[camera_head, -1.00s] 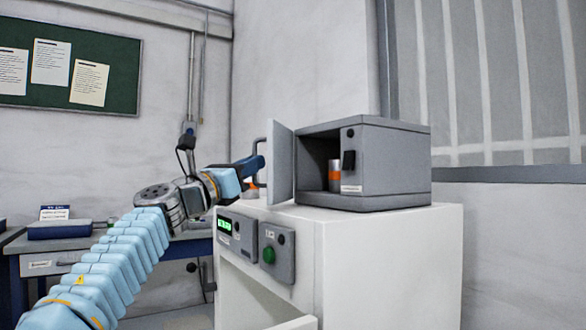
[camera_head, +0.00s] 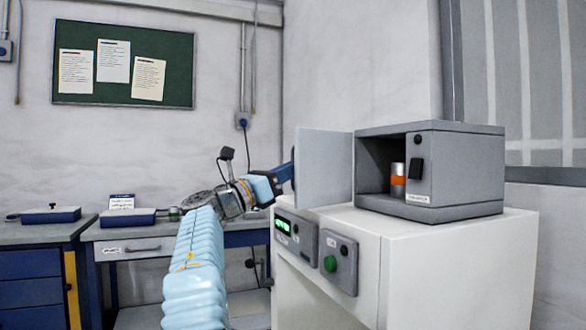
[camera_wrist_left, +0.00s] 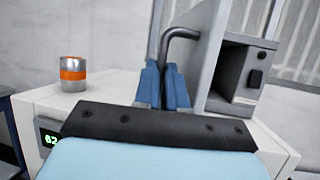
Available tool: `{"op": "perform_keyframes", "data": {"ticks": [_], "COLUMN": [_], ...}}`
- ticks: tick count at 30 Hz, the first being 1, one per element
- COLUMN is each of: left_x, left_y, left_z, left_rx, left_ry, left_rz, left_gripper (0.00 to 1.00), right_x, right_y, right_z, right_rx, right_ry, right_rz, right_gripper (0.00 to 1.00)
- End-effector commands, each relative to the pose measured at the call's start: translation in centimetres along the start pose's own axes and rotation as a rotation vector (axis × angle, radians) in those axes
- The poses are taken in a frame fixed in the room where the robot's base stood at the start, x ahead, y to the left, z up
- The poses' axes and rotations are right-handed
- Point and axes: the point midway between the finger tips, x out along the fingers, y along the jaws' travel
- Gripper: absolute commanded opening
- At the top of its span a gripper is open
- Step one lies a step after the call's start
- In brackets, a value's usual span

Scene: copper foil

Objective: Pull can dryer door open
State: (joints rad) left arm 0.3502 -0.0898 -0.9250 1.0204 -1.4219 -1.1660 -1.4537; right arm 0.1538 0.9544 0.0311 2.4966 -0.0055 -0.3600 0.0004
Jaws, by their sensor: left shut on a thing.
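The grey can dryer (camera_head: 455,165) stands on a white cabinet, and its door (camera_head: 325,168) is swung open to the left. A silver can with an orange band (camera_head: 397,180) stands inside the dark chamber. My left gripper (camera_head: 287,172) is at the door's outer side. In the left wrist view its blue fingers (camera_wrist_left: 163,85) are shut on the dark bent door handle (camera_wrist_left: 178,36). The open door (camera_wrist_left: 207,45) shows just right of the handle. The handle is hidden in the head view. My right gripper is not in view.
Another silver can with an orange band (camera_wrist_left: 73,74) stands on the cabinet top, left of my fingers. A blue-drawered desk (camera_head: 150,246) is at the left.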

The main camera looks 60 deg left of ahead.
Motion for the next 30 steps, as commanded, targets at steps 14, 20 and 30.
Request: {"op": "perform_keyframes", "data": {"ticks": [14, 20, 30], "left_x": [0.1, 0.0, -4.5], "left_y": [0.0, 0.0, 0.1], "left_z": [-0.2, -0.1, -0.4], "left_rx": [-0.003, -0.002, -0.001], "left_ry": [0.002, 0.002, 0.000], "left_rz": [-0.001, 0.000, 0.003], "left_gripper": [0.35, 0.35, 0.35], "right_x": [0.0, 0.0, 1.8], "right_y": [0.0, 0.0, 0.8], "right_z": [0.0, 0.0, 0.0], "right_rx": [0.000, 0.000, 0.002], "right_ry": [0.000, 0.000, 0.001], "right_rz": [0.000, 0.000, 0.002], "right_gripper": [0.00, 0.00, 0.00]}}
